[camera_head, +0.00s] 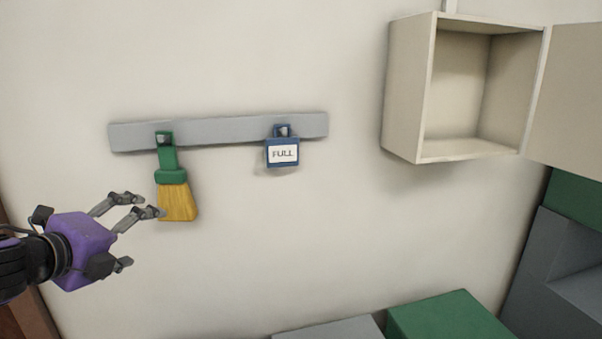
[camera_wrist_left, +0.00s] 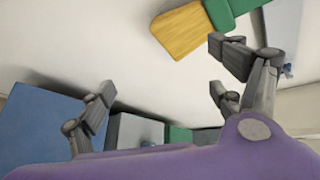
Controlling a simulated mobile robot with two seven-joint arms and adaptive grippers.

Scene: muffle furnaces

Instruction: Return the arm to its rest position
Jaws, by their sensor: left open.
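My left gripper (camera_head: 143,206), with a purple body and grey fingers, comes in from the left in the head view. It is open, with nothing between its fingers. Its fingertips show just left of the brush bristles in that picture; I cannot tell whether they touch. In the left wrist view the open fingers (camera_wrist_left: 165,95) stand wide apart, and the brush (camera_wrist_left: 185,30) shows beyond them at the top. The brush (camera_head: 172,180), with a green handle and yellow bristles, hangs on the grey wall rail (camera_head: 225,131). My right gripper is not in view.
Green (camera_head: 440,315) and grey (camera_head: 340,328) boxes stand below. The wall between is bare.

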